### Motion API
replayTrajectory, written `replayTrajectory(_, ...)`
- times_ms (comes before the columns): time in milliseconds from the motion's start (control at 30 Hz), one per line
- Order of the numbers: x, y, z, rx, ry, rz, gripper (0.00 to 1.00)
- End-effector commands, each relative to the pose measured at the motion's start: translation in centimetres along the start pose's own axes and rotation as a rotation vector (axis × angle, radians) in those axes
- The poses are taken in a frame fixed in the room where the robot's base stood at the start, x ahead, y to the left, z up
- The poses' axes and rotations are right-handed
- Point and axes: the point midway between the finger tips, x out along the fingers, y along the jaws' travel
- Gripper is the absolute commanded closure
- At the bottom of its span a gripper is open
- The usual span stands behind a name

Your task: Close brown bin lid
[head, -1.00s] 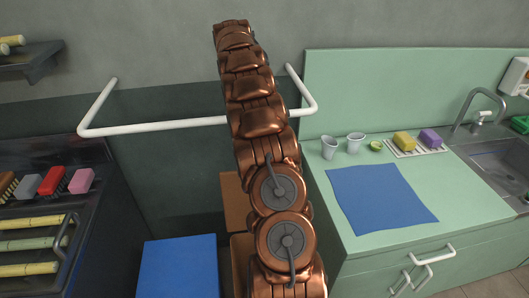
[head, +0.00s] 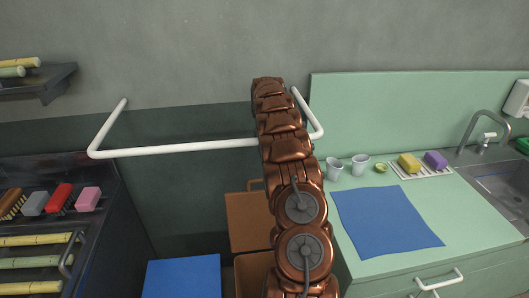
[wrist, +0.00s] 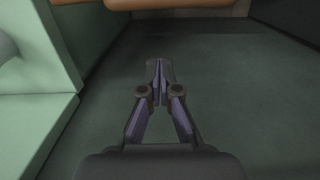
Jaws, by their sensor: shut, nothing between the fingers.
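The brown bin lid (head: 248,222) stands raised against the dark lower wall, its small handle on top and its right part hidden behind my arm. The brown bin (head: 250,278) is below it, cut off by the lower picture edge and partly covered by my arm. In the wrist view, my gripper (wrist: 160,64) is shut and empty, pointing over dark floor. A brown-orange edge (wrist: 190,5) crosses the top of that view, beyond the fingertips; I cannot tell which part of the bin it is. My gripper is hidden in the head view.
A blue bin top (head: 184,277) is left of the brown bin. The green counter (head: 395,270) stands close on the right, with a blue mat (head: 385,217) and cups (head: 347,167). A white rail (head: 175,150) runs along the wall. A dark rack (head: 50,215) is at left.

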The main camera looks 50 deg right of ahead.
Motion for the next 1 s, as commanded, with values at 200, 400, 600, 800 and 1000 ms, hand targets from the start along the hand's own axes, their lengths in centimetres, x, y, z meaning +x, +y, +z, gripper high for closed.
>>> replayTrajectory(200,3.3,0.1,0.1,0.001,-0.002,0.0,1.0)
replayTrajectory(400,4.8,0.1,0.6,0.0,-0.001,0.001,1.0)
replayTrajectory(600,4.3,0.1,1.8,0.0,-0.001,0.002,1.0)
replayTrajectory(800,3.8,0.0,2.9,0.0,0.002,0.001,1.0)
replayTrajectory(1000,3.9,0.0,3.7,0.0,-0.001,0.0,1.0)
